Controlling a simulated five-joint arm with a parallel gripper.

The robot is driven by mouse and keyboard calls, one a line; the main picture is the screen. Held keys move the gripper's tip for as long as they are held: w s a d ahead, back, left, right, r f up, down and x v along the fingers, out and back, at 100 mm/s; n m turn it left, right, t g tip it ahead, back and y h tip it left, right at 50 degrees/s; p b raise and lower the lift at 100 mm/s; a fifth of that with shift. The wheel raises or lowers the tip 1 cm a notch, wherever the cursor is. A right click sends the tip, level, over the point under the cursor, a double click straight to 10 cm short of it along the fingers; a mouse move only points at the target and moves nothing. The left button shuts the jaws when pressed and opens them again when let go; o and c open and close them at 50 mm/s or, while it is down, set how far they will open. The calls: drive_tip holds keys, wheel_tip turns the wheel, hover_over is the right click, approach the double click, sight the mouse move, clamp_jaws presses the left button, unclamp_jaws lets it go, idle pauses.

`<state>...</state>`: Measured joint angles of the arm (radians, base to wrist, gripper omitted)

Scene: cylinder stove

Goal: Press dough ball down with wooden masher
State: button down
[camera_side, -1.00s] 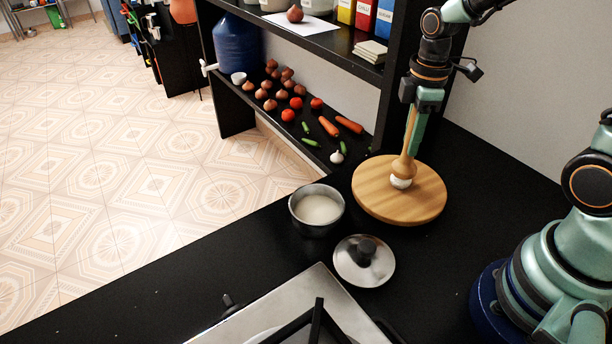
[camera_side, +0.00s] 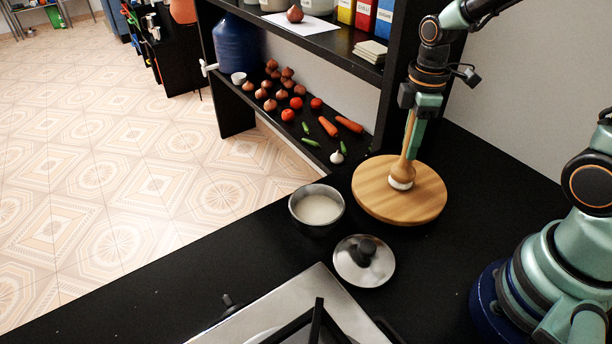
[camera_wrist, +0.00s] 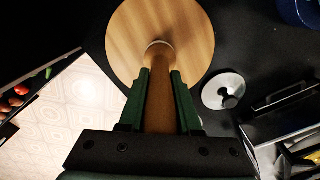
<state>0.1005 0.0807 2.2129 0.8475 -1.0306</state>
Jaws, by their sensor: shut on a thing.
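My gripper (camera_side: 413,133) is shut on the handle of the wooden masher (camera_side: 403,172) and holds it nearly upright. In the wrist view the masher (camera_wrist: 160,85) runs between my gripper's green fingers (camera_wrist: 160,95). The masher's wide end is down on the white dough ball (camera_side: 400,184), which shows as a thin pale, flattened band beneath it. The dough lies on the round wooden board (camera_side: 426,205), near its middle. In the wrist view the masher head hides most of the dough.
A steel pot (camera_side: 316,222) with white contents stands left of the board. A metal lid (camera_side: 364,262) lies in front, and the stove (camera_side: 290,310) is at the bottom. A shelf post (camera_side: 393,90) rises close behind my gripper. Vegetables (camera_side: 300,105) lie on the lower shelf.

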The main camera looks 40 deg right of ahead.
drive_tip(key=shift+s+f, duration=0.1)
drive_tip(key=shift+f, duration=0.6)
idle(3.7)
wheel_tip(320, 180, up, 7)
idle(0.9)
drive_tip(key=shift+r, duration=0.1)
